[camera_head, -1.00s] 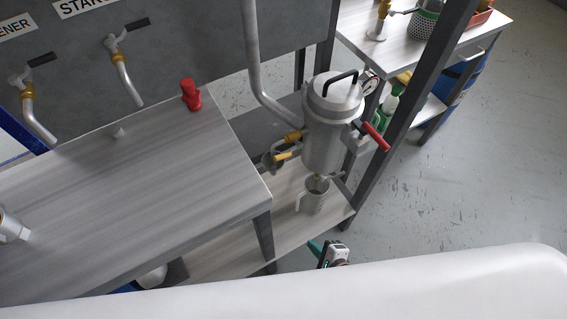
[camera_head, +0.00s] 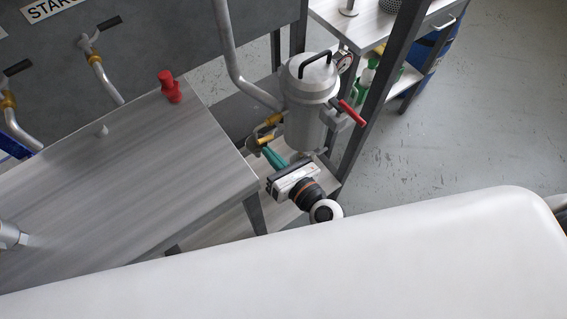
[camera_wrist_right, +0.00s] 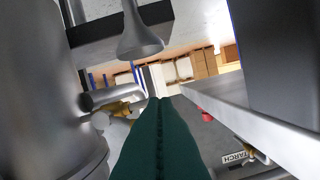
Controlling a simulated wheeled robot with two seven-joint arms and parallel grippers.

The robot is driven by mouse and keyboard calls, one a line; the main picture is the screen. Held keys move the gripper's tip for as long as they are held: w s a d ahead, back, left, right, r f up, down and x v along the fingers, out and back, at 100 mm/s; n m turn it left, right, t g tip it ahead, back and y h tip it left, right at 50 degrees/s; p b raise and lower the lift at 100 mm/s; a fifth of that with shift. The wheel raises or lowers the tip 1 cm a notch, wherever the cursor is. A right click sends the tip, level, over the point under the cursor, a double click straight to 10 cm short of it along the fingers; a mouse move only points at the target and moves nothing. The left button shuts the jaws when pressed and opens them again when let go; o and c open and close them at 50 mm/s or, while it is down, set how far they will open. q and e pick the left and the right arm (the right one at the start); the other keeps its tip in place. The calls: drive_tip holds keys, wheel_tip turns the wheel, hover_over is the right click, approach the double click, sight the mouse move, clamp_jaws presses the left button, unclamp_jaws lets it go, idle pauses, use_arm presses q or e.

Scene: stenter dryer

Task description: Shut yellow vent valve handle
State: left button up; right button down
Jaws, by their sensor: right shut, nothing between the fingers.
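The yellow vent valve handle (camera_head: 264,139) sits low on the left side of the steel vessel (camera_head: 306,100). A second yellow fitting (camera_head: 274,120) is just above it. My right gripper (camera_head: 266,151) reaches up from below, with its green fingers shut and empty, their tips close to the handle. I cannot tell whether they touch. In the right wrist view the fingers (camera_wrist_right: 159,103) point away from the camera, and yellow valve parts (camera_wrist_right: 115,109) show just left of their tips, beside the vessel wall (camera_wrist_right: 45,90).
A steel table (camera_head: 130,190) stands to the left, with a red object (camera_head: 169,88) at its back corner. A red lever (camera_head: 352,113) juts from the vessel's right side. A frame post (camera_head: 385,95) stands right of it.

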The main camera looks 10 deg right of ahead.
drive_tip(key=shift+x, duration=1)
